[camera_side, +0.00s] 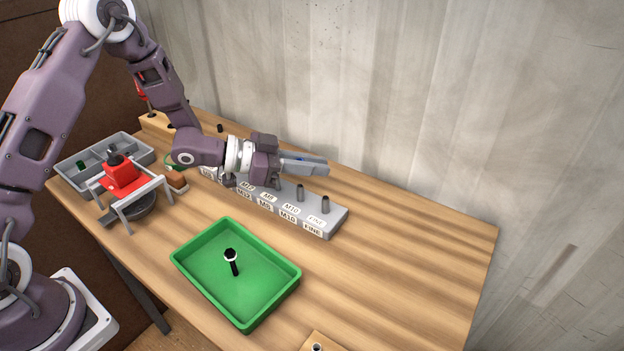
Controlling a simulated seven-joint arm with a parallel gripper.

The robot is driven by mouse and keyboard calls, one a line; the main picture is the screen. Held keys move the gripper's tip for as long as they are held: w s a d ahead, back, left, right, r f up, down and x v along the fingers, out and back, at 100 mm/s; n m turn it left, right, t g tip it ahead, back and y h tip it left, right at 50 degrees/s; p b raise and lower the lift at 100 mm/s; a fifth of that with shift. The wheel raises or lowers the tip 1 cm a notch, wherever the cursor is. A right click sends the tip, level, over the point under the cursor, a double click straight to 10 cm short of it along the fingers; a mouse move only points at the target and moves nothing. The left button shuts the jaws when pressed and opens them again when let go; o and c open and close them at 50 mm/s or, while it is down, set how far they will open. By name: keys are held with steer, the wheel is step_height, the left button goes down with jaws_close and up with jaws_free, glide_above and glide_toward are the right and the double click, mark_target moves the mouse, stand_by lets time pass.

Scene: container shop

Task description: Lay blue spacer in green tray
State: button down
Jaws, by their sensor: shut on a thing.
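The green tray (264,287) lies on the bench at the front middle. A black bolt-like piece with a pale ring near its top stands or leans inside it. My gripper (318,167) is level above the back of the bench, beyond the tray and over the labelled rack. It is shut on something.
The grey labelled rack (333,223) holds upright grey pegs below my gripper. A red-topped stand (121,174) and a grey divided bin (76,172) are at the left. A small wooden block (327,343) is at the front edge. The bench right of the tray is clear.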

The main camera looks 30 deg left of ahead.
steer(key=s+a+r+n+t+y, duration=0.1)
steer(key=a+r+n+t+y, duration=0.3)
steer(key=a+r+n+y, duration=0.75)
steer(key=w+d+f+m+g+h, duration=0.1)
steer(key=d+f+m+g+h, duration=0.3)
steer(key=d+m+h, duration=0.7)
steer(key=shift+d+f, duration=0.25)
steer(key=shift+f, duration=0.7)
steer(key=shift+m+h, duration=0.25)
step_height(320, 180, down, 10)
steer(key=shift+r, duration=0.25)
